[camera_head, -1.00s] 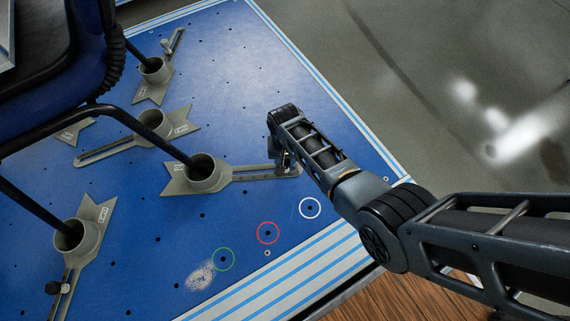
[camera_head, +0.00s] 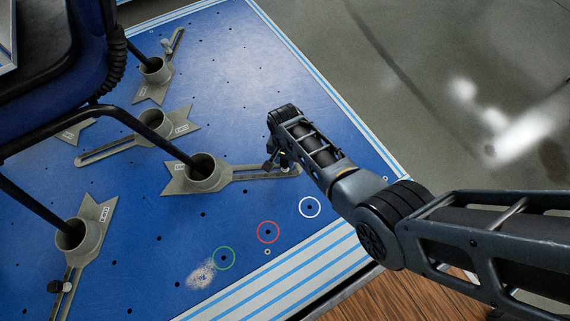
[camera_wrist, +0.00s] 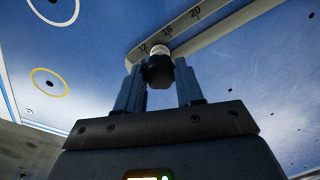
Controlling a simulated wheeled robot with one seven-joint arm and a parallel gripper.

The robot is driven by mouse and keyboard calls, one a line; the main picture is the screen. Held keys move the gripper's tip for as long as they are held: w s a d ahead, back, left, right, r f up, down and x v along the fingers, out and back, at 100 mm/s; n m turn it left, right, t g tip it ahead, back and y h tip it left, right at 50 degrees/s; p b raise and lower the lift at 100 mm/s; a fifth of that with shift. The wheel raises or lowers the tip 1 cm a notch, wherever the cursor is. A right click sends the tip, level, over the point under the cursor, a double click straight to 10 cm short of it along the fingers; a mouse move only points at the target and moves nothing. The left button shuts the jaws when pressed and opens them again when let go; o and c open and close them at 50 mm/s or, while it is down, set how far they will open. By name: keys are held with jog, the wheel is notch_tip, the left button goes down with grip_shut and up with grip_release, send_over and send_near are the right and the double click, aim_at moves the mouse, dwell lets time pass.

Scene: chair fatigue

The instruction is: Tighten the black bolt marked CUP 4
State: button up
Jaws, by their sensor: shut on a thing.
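My gripper (camera_head: 279,162) reaches down over the blue board at the outer end of a grey cup bracket's slotted arm (camera_head: 250,172). In the wrist view my gripper (camera_wrist: 160,78) has its two fingers on either side of a black bolt head (camera_wrist: 159,73) and is shut on it. A pale collar shows above the black head, against the grey arm (camera_wrist: 222,22) with printed numbers. That bracket's cup (camera_head: 203,172) holds a chair leg. The labels on the brackets are too small to read. The bolt itself is mostly hidden by my gripper in the head view.
More cups (camera_head: 152,122) hold black chair legs. A chair (camera_head: 50,60) fills the upper left. Green, red and white rings (camera_head: 310,207) mark open board near the front edge.

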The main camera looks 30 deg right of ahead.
jog(key=m, duration=0.4)
jog(key=o, duration=1.1)
jog(key=shift+c, duration=0.2)
jog(key=n, duration=0.3)
jog(key=shift+n+p, duration=0.4)
